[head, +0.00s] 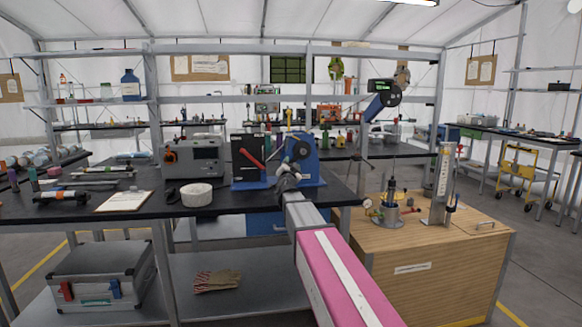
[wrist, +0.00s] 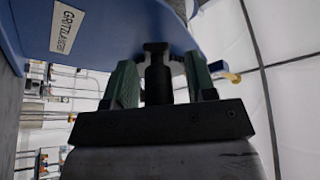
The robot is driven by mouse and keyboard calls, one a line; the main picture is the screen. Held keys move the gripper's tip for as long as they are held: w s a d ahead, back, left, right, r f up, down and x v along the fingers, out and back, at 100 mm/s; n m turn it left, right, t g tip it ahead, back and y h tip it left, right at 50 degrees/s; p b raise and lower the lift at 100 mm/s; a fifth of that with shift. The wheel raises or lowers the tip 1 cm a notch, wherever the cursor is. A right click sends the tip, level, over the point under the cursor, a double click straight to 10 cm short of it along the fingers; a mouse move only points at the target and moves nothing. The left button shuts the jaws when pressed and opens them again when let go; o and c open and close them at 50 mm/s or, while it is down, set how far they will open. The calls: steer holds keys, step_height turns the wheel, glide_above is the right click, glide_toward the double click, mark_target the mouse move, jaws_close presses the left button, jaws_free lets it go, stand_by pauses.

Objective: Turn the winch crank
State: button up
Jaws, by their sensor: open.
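A blue winch-like unit (head: 312,165) stands on the black bench in the middle of the head view, with a dark round part (head: 301,150) on its front. My gripper (head: 290,182) is right in front of it and hides part of it. In the wrist view the blue body (wrist: 100,25) with a white lettered label fills the top. A black crank handle (wrist: 158,80) points down between the green-padded fingers of my gripper (wrist: 160,77). The fingers are open, one on each side of the handle. A gap shows on both sides. The rest of the crank is hidden.
A black unit with a red lever (head: 250,158) stands close left of the winch. A grey instrument (head: 194,158) and a white roll (head: 197,195) are farther left on the bench. A wooden cabinet (head: 430,265) with upright devices stands at right, close to my arm.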

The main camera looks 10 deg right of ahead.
steer(key=shift+s+a+f, duration=0.15)
steer(key=shift+s, duration=0.4)
steer(key=s+a, duration=0.4)
steer(key=s, duration=0.9)
steer(key=shift+f, duration=0.3)
